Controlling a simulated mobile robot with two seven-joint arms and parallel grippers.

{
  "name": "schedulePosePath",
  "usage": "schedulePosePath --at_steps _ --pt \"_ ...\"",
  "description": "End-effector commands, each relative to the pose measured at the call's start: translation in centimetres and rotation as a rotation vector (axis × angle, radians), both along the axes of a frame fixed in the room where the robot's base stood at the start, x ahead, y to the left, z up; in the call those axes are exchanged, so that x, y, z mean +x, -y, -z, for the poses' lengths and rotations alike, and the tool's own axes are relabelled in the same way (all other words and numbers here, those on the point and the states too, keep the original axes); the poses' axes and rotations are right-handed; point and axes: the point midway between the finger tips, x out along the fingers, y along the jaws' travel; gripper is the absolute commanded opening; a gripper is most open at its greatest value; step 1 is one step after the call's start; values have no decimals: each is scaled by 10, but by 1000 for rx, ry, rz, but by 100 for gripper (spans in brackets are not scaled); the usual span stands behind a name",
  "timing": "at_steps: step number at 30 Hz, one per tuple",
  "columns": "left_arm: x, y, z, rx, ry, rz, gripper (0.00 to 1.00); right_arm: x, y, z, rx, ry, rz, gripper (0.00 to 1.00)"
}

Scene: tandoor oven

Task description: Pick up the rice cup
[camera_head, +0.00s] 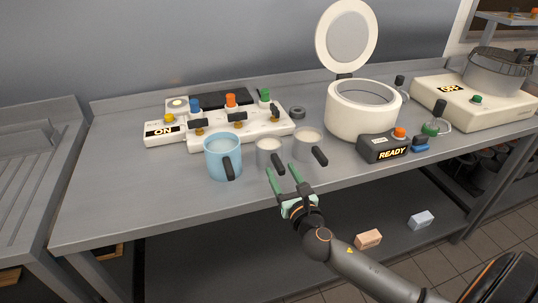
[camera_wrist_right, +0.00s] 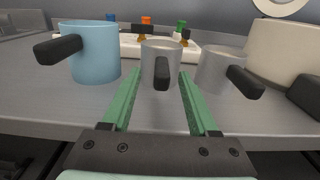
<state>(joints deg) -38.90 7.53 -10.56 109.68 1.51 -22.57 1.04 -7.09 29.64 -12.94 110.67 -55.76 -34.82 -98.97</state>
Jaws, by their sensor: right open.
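Two small grey cups with black handles stand upright on the steel counter: a left cup (camera_head: 267,152) and a right cup (camera_head: 306,144). I cannot tell from their contents which is the rice cup. The left cup (camera_wrist_right: 160,57) is centred in the right wrist view, and its black handle (camera_wrist_right: 162,74) points at me. The right cup (camera_wrist_right: 218,68) stands to its right. My right gripper (camera_head: 283,172) is open and empty in front of the left cup. Its green fingers (camera_wrist_right: 158,84) point forward, with the handle between them in the picture. My left gripper is not in view.
A blue pitcher (camera_head: 223,157) stands close left of the cups. A white rice cooker (camera_head: 360,112) with its lid up and a dark READY box (camera_head: 385,147) are at right. A white switch panel (camera_head: 240,130) lies behind. The counter's front left is clear.

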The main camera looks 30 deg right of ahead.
Motion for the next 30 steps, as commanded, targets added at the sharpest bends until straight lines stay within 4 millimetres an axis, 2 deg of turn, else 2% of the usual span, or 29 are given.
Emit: schedulePosePath --at_steps 10,20,30 --pt "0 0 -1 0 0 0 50 43 13 2 0 1 1 60" --pt "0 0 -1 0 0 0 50 48 14 3 1 -1 -1 60" --pt "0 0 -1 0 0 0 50 48 14 3 1 -1 0 23"
